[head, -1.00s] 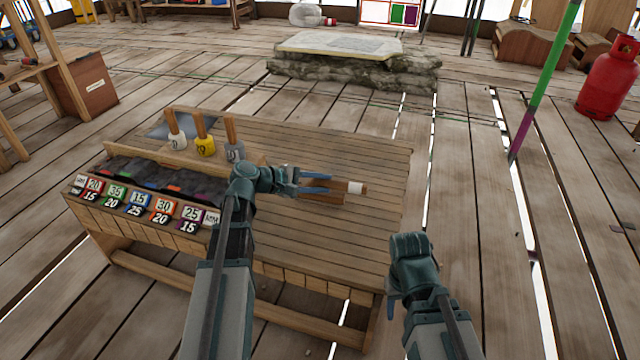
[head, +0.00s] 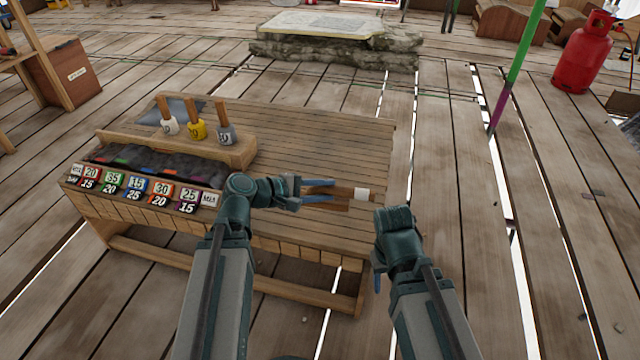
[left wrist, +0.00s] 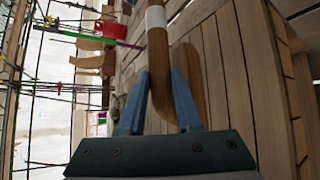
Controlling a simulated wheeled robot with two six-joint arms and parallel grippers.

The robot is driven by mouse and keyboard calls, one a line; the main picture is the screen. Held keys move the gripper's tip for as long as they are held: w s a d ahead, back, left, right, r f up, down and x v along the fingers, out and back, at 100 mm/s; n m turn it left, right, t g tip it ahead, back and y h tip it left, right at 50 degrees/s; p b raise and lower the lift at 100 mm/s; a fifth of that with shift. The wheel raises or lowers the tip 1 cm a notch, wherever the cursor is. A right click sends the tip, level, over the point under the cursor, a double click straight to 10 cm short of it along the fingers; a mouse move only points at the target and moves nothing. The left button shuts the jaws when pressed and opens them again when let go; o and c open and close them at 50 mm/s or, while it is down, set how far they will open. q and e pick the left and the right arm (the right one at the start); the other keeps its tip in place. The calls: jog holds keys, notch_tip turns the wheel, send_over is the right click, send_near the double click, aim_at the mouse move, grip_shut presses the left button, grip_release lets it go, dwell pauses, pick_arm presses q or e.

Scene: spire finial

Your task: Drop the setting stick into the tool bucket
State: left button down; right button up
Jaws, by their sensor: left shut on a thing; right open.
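The setting stick, a brown wooden stick with a white band (head: 361,194), is held in my left gripper (head: 326,192) above the slatted bench top. It points right in the head view. I cannot make out a tool bucket in either view.
The slatted bench (head: 330,135) carries a rack of three wooden-handled tools (head: 196,129) and a row of numbered tags (head: 137,183). A stone block (head: 335,50) lies beyond. A red gas bottle (head: 582,55) and a green-purple pole (head: 515,70) stand at right.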

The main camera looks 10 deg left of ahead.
pick_arm(q)
notch_tip(320, 180, up, 10)
jog(key=p, duration=1)
jog(key=shift+r, duration=0.25)
